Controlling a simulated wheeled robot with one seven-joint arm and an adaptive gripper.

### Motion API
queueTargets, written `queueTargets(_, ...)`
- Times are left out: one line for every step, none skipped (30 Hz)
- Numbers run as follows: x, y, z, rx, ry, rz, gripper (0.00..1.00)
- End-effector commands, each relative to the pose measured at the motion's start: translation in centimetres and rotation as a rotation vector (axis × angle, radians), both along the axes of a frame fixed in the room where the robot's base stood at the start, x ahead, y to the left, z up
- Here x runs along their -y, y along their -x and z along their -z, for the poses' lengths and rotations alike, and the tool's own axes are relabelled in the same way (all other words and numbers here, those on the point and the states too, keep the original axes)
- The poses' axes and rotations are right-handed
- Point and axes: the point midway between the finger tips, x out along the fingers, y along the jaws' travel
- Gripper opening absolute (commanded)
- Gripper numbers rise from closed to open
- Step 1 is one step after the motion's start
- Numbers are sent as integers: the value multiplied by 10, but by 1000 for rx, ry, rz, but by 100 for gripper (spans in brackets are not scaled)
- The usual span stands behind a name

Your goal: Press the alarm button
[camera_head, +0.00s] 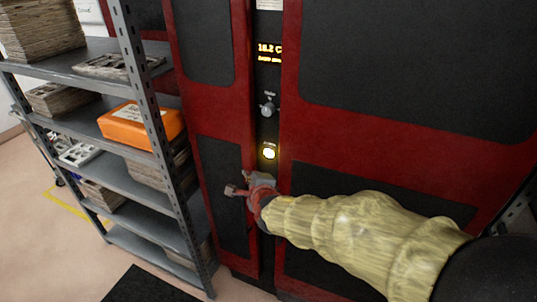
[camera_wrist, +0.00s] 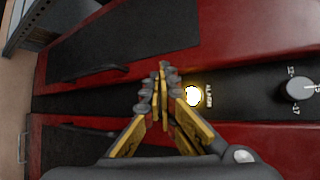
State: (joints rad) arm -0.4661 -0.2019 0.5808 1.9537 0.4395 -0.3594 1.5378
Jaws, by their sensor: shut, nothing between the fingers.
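The alarm button is a round, glowing yellow-white button (camera_head: 269,152) on the black vertical strip between the red cabinet's panels. In the wrist view the lit button (camera_wrist: 193,96) is just right of my fingertips, with the label ALARM beside it. My gripper (camera_wrist: 161,78) is shut and empty, its yellow fingers together. In the head view my gripper (camera_head: 262,187) is just below the button, and its fingertips are hard to make out. The button is uncovered in both views. A gap to the fingertips cannot be judged exactly.
A round knob (camera_head: 267,108) is above the button on the strip, and an orange lit display (camera_head: 269,50) is higher up. A grey metal shelf (camera_head: 97,175) with an orange box (camera_head: 141,126) stands left of the red cabinet (camera_head: 375,137). Dark handles (camera_wrist: 92,75) stick out from the cabinet.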

Motion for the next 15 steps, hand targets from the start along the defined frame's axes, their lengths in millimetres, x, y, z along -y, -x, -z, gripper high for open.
queueTargets(0, 0, 0, -3, -7, 3, 0)
queueTargets(0, 0, 0, -4, -9, 4, 0)
queueTargets(0, 0, 0, -4, -10, 5, 0)
queueTargets(0, 0, 0, -4, -10, 5, 0)
queueTargets(0, 0, 0, -4, -10, 5, 0)
queueTargets(0, 0, 0, -5, -9, 4, 0)
queueTargets(0, 0, 0, -5, -9, 4, 0)
queueTargets(0, 0, 0, -5, -9, 4, 0)
queueTargets(0, 0, 0, -5, -9, 4, 0)
queueTargets(0, 0, 0, -5, -8, 4, 0)
queueTargets(0, 0, 0, -5, -8, 4, 0)
queueTargets(0, -1, 1, -5, -8, 4, 0)
queueTargets(1, -2, 1, -5, -8, 4, 0)
queueTargets(1, -3, 1, -4, -9, 4, 0)
queueTargets(2, -5, 1, -5, -8, 4, 0)
